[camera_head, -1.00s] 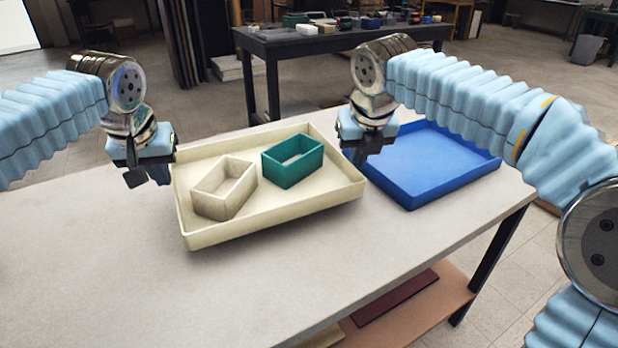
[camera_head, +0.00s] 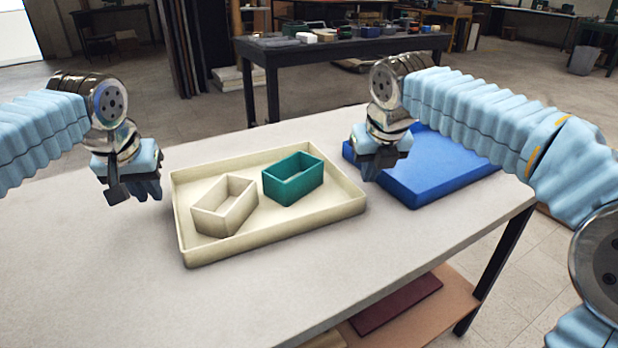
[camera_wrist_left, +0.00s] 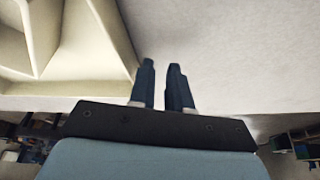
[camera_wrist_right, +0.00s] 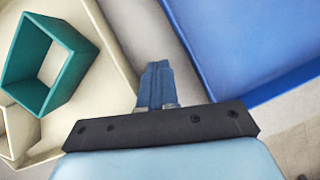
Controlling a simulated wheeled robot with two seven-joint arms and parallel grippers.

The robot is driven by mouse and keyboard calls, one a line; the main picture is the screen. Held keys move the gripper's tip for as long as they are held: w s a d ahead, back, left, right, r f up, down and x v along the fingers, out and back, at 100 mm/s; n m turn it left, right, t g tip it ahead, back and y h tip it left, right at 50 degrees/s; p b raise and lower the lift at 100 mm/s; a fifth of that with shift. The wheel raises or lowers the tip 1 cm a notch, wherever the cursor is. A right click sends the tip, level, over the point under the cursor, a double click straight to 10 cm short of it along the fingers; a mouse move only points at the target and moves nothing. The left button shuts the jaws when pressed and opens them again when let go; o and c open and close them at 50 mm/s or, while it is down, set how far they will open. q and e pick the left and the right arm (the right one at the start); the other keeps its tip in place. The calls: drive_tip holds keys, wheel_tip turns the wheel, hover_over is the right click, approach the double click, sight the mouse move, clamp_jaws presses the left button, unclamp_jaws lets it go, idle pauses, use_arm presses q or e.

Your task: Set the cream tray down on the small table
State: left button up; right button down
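The cream tray (camera_head: 275,227) lies flat on the pale grey table (camera_head: 90,270), with its base against the top. A cream open box (camera_head: 225,205) stands in its left part and a teal open box (camera_head: 293,180) in its right part. My left gripper (camera_head: 142,192) is just off the tray's left end, apart from the rim. Its fingers show a narrow empty gap in the left wrist view (camera_wrist_left: 161,66). My right gripper (camera_head: 372,172) is just off the tray's right end. In the right wrist view its fingers (camera_wrist_right: 156,66) lie together with nothing between them.
A blue tray (camera_head: 455,180) lies on the table's right part, close to my right gripper and partly hidden by it. The table's front and left are clear. A dark table (camera_head: 330,45) with assorted items stands behind.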

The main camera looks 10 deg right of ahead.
use_arm(q)
drive_tip(key=shift+o, duration=0.3)
drive_tip(key=shift+a, duration=0.15)
use_arm(e)
drive_tip(key=shift+d, duration=0.15)
drive_tip(key=c, duration=1.4)
unclamp_jaws()
drive_tip(key=shift+r, duration=0.25)
use_arm(q)
drive_tip(key=v, duration=1.2)
use_arm(e)
drive_tip(key=v, duration=1.1)
drive_tip(key=shift+s+r, duration=0.15)
drive_tip(key=shift+s, duration=0.1)
use_arm(q)
drive_tip(key=shift+s+f, duration=0.1)
drive_tip(key=shift+s, duration=0.05)
use_arm(e)
drive_tip(key=shift+s, duration=0.1)
